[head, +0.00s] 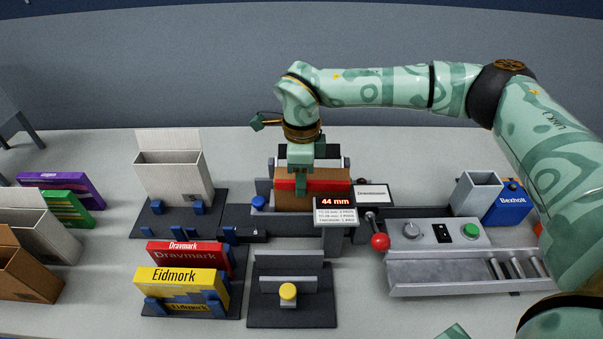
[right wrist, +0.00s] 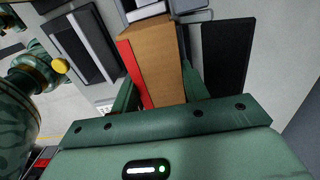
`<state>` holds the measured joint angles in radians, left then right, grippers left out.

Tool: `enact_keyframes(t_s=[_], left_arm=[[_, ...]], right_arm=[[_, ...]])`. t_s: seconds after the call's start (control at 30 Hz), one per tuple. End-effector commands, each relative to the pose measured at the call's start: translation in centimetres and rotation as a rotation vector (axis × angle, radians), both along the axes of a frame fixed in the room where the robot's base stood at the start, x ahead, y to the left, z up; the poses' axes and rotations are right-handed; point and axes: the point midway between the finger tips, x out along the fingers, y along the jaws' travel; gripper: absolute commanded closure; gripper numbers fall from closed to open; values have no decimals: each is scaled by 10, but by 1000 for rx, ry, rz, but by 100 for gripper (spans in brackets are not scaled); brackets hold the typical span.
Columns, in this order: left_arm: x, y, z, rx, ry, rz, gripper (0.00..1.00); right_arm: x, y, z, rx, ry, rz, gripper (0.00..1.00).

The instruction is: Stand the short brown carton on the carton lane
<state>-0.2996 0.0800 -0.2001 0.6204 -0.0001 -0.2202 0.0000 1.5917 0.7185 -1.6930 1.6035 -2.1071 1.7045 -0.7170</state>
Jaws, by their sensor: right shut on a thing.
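The brown carton (head: 310,200) with a red band across its side stands in a grey fixture at the middle of the table. My right gripper (head: 304,180) comes down on it from above and is shut on it. In the right wrist view the carton (right wrist: 158,60) sits between my two fingers, its red strip on the left side. I cannot tell which fixture is the carton lane. My left gripper is not in view.
A white open carton (head: 172,178), a red Dravmark box (head: 190,258) and a yellow Eidmork box (head: 180,282) stand in holders at left. More open cartons (head: 30,275) stand at far left. A red-knobbed lever (head: 380,242) and roller tray (head: 440,272) lie at right.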

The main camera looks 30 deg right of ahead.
Motion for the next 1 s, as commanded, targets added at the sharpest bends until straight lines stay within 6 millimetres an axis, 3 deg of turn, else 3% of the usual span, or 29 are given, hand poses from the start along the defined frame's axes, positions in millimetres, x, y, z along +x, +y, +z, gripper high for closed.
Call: enact_keyframes(t_s=[1.0], left_arm=[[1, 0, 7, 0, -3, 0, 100]], right_arm=[[1, 0, -2, 0, -2, -1, 78]])
